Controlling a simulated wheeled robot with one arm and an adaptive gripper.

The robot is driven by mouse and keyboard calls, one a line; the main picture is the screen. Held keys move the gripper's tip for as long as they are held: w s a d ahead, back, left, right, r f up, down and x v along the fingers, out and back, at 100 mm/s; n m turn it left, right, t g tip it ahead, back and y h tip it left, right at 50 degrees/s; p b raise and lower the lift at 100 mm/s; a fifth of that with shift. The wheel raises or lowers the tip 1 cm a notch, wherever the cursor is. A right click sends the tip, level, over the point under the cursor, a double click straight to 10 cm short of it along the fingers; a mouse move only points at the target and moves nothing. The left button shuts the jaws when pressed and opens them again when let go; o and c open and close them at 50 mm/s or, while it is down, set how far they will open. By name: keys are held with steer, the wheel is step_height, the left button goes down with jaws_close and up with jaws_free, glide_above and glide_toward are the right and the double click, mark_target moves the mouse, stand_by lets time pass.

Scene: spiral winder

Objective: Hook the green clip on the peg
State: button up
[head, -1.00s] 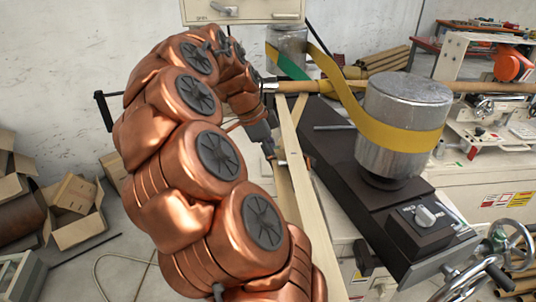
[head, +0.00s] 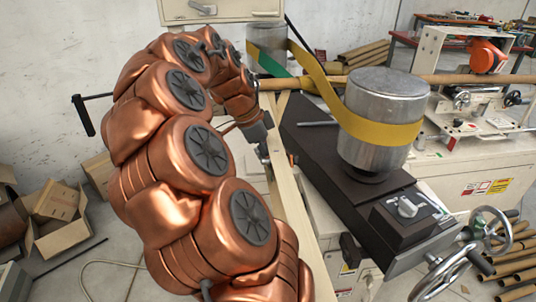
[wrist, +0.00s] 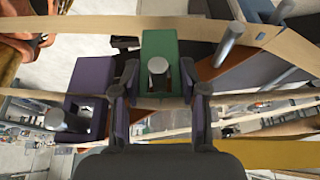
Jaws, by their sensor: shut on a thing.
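In the wrist view my gripper (wrist: 159,82) is shut on the green clip (wrist: 158,46), with one dark finger on each side of it. A grey metal peg with a round end (wrist: 157,66) shows in front of the clip's middle. I cannot tell whether it passes through the clip's opening. A purple clip (wrist: 90,76) is just left of my gripper, with a light opening in its lower part. In the head view my gripper (head: 264,152) is small and dark beside the wooden plank, and the clip cannot be made out.
In the head view a metal drum (head: 383,105) with a yellow belt (head: 375,131) stands on a dark beam right of the wooden plank (head: 300,225). Cardboard boxes (head: 62,230) lie at left.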

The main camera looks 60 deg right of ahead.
stand_by(0.4)
steer(key=o, duration=1.2)
steer(key=v, duration=1.2)
